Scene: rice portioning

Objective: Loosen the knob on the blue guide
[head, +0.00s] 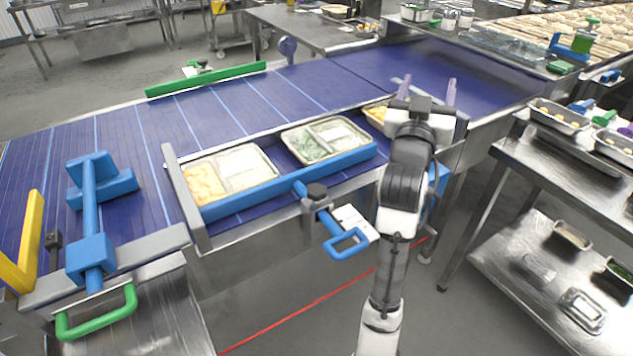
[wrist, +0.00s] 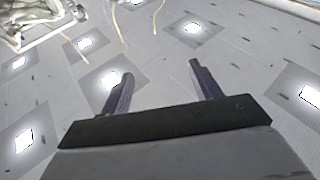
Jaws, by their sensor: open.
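The blue guide (head: 290,182) is a long blue rail along the near edge of the blue conveyor, with a rod and a blue loop handle (head: 346,243) reaching out past the conveyor edge. A dark round knob (head: 317,189) sits on top of a grey clamp block on that rod. My gripper (head: 429,88) is raised to the right of the guide and well apart from the knob. Its two purple fingers point up, spread apart and empty. The wrist view shows the open fingers (wrist: 160,85) against the ceiling lights; the knob and guide are not in it.
Filled food trays (head: 231,170) stand on the conveyor behind the blue rail. A blue T-shaped pusher (head: 90,210) with a green handle (head: 97,318) and a yellow bar (head: 30,240) are at left. A steel table (head: 560,160) with trays stands at right.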

